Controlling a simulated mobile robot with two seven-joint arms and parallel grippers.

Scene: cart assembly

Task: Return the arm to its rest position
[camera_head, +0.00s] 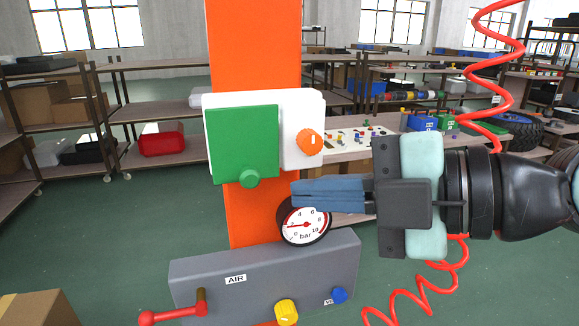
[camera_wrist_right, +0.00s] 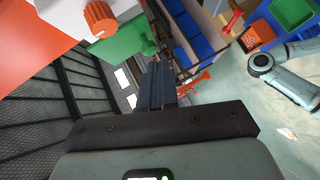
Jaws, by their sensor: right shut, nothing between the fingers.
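My right gripper (camera_head: 296,194) comes in from the right in the head view, its blue fingers pointing left, just above the pressure gauge (camera_head: 304,226). The fingers are closed together with nothing between them. They also show closed in the right wrist view (camera_wrist_right: 157,66). The fingertips overlap the area below the white box (camera_head: 302,130) with its orange knob (camera_head: 309,141) and green door (camera_head: 244,143); I cannot tell whether they touch anything. My left gripper is not in view.
An orange post (camera_head: 252,45) carries the box. Below stands a grey AIR unit (camera_head: 262,268) with a red lever (camera_head: 172,314), yellow knob (camera_head: 286,312) and blue knob (camera_head: 339,295). A red coiled hose (camera_head: 486,77) hangs at right, near my arm. Shelves line the back.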

